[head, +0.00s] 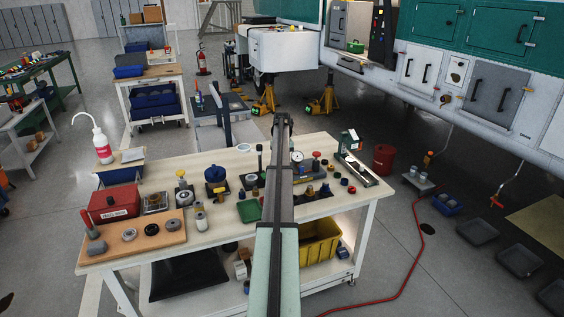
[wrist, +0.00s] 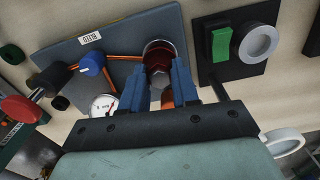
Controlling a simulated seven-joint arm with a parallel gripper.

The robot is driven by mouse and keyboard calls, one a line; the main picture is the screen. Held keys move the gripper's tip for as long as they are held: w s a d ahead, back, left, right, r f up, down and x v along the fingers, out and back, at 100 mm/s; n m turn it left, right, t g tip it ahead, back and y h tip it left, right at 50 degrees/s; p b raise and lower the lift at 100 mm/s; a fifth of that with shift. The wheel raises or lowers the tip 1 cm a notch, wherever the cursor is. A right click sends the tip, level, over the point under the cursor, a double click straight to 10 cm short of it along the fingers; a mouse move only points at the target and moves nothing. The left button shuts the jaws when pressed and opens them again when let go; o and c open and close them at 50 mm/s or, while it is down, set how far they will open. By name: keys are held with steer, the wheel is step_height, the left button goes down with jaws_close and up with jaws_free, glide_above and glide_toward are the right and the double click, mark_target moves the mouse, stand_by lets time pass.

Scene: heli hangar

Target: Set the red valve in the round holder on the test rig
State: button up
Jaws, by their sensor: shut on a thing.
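In the wrist view, my gripper (wrist: 158,82) has its two blue fingers on either side of a dark red round part, the red valve (wrist: 160,60), and is shut on it. A shiny round rim, the round holder (wrist: 158,44), shows around the valve on the blue-grey plate of the test rig (wrist: 112,42). I cannot tell whether the valve is fully down in the holder or just above it. The rig also carries a blue knob (wrist: 92,64), orange pipes and a white gauge (wrist: 103,106). In the head view, my arm hides the gripper and valve.
A black plate with a green switch (wrist: 221,44) and grey ring lies right of the rig. A red-topped knob (wrist: 20,108) stands at left. On the bench (head: 225,160) are a red box (head: 113,203), a wooden board (head: 148,236) and a green tray (head: 250,211).

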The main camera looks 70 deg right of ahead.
steer(key=shift+f, duration=0.5)
steer(key=o, duration=1.1)
steer(key=shift+c, duration=0.2)
steer(key=shift+r, duration=0.1)
steer(key=shift+r, duration=3.4)
